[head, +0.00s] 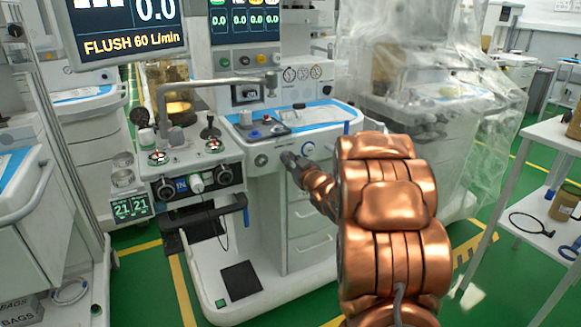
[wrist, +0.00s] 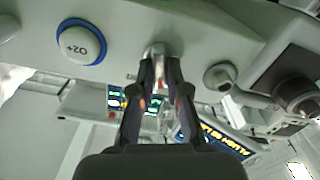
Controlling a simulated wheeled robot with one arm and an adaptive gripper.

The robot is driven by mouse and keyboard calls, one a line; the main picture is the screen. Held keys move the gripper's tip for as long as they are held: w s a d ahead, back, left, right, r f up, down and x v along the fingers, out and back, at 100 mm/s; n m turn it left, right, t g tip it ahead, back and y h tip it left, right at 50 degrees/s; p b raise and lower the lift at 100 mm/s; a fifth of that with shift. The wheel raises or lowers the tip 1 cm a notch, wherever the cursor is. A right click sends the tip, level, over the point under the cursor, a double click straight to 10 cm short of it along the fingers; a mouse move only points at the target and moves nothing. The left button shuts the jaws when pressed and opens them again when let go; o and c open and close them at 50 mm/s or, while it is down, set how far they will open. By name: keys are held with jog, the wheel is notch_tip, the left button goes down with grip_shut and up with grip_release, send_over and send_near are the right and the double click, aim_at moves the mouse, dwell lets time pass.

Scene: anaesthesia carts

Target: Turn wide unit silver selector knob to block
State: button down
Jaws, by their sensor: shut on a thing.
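The wide unit (head: 262,190) is the pale cart in the middle of the head view, with a row of round controls on its front panel. In the wrist view the silver selector knob (wrist: 157,48) sits between my fingertips, partly covered by them. My gripper (wrist: 160,64) is shut on this knob, its two dark fingers on either side. In the head view my gripper (head: 288,159) reaches the front panel, and the knob there is hidden behind it. The wrist view is upside down, and the knob's marking is too small and covered to read.
A white O2+ button with a blue ring (wrist: 80,42) lies beside the knob. Another round silver control (wrist: 220,76) is on its other side. A plastic-draped unit (head: 425,95) stands right of the cart. A white shelf table (head: 558,140) stands at the far right.

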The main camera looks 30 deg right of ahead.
jog(key=n+b, duration=0.2)
jog(key=n, duration=0.3)
jog(key=shift+a+b, duration=0.1)
jog(key=shift+b, duration=0.3)
jog(key=shift+n, duration=0.3)
jog(key=c, duration=1.2)
grip_release()
jog(key=shift+o, duration=0.2)
jog(key=shift+s, duration=0.15)
jog(key=s+a, duration=0.1)
jog(key=s, duration=1)
jog(key=shift+s, duration=0.35)
